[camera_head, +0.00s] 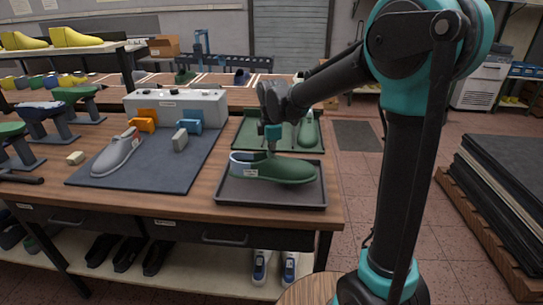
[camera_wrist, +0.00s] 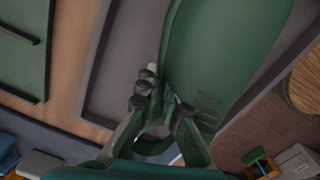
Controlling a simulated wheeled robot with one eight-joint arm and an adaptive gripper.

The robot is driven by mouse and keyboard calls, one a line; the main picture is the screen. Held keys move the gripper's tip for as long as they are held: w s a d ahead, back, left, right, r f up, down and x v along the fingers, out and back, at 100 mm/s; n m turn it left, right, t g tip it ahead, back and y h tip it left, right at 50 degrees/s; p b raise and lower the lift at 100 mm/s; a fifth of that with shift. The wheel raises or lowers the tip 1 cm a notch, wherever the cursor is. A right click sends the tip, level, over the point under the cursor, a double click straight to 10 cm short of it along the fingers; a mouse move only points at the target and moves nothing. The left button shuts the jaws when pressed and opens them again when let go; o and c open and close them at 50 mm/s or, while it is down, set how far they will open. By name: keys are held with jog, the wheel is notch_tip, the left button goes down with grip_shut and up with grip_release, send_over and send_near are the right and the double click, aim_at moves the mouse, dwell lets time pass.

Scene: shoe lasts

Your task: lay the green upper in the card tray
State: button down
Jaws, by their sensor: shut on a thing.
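The green upper (camera_head: 285,170), with a pale and blue end at its left and a small white label, is over the dark grey tray (camera_head: 270,200) at the bench's front right corner. I cannot tell whether it touches the tray floor. My gripper (camera_head: 272,147) comes down from above and is shut on the upper's rim. In the wrist view the fingers (camera_wrist: 160,95) pinch the edge of the green upper (camera_wrist: 230,60), which fills the right part. The grey tray (camera_wrist: 122,60) shows beneath it.
A green tray (camera_head: 250,132) holding another green shoe form (camera_head: 307,130) is just behind. A blue-grey mat (camera_head: 150,175) to the left bears a grey last (camera_head: 118,153). A control box (camera_head: 175,107) stands behind. Dark stacked sheets (camera_head: 510,180) stand off right.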

jog(key=shift+f, duration=1.95)
jog(key=shift+f, duration=0.25)
jog(key=c, duration=1.6)
grip_release()
notch_tip(320, 180, up, 10)
